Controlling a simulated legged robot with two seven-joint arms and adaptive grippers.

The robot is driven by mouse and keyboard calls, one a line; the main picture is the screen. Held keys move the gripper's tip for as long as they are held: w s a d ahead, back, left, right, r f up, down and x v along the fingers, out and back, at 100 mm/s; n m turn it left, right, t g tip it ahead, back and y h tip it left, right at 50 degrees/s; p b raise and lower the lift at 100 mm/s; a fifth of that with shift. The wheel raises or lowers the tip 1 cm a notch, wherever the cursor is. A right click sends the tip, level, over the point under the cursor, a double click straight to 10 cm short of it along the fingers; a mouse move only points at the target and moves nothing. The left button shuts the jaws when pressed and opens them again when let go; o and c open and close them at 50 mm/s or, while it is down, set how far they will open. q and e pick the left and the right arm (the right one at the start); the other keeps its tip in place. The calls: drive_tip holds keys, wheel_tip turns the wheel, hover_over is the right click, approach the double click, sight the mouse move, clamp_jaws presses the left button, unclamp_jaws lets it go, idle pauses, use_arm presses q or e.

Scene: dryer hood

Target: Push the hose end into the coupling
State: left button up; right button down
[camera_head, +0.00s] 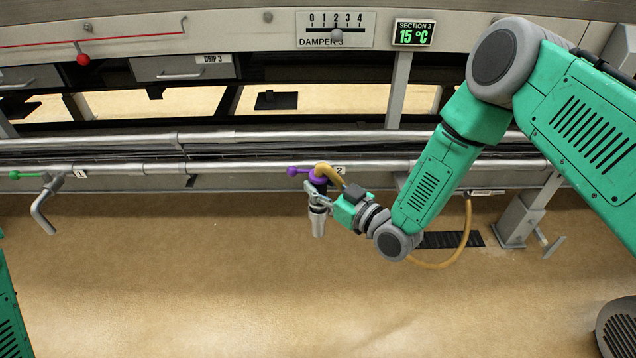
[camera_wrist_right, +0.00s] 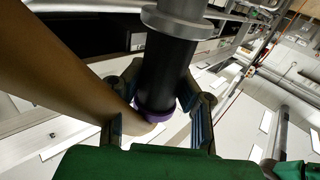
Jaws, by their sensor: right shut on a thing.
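My right gripper (camera_head: 318,196) is shut on the hose end (camera_head: 318,222), across its black grip. The hose end points down, with a grey metal tip below the fingers and a purple collar at the top. In the right wrist view its black grip (camera_wrist_right: 168,75) lies between the two fingers (camera_wrist_right: 162,112), and the grey flange runs out of the top edge. The tan hose (camera_head: 326,168) bends over into the collar and passes behind my arm. I cannot make out the coupling; the part of the pipe behind the gripper is hidden. My left gripper is out of view.
A pipe (camera_head: 235,168) runs behind the gripper, with a purple lever (camera_head: 293,171) beside label 2. A green lever (camera_head: 15,175) and bent spout (camera_head: 42,212) are at left. A grey bracketed post (camera_head: 522,218) stands at right. The floor (camera_head: 180,280) in front is clear.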

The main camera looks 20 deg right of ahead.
drive_tip(key=shift+f+b, duration=0.5)
drive_tip(key=shift+f, duration=0.3)
drive_tip(key=c, duration=1.2)
unclamp_jaws()
drive_tip(key=shift+s, duration=0.1)
drive_tip(key=v, duration=1.1)
drive_tip(key=shift+s+d, duration=0.25)
drive_tip(key=shift+s, duration=0.05)
drive_tip(key=shift+f, duration=0.15)
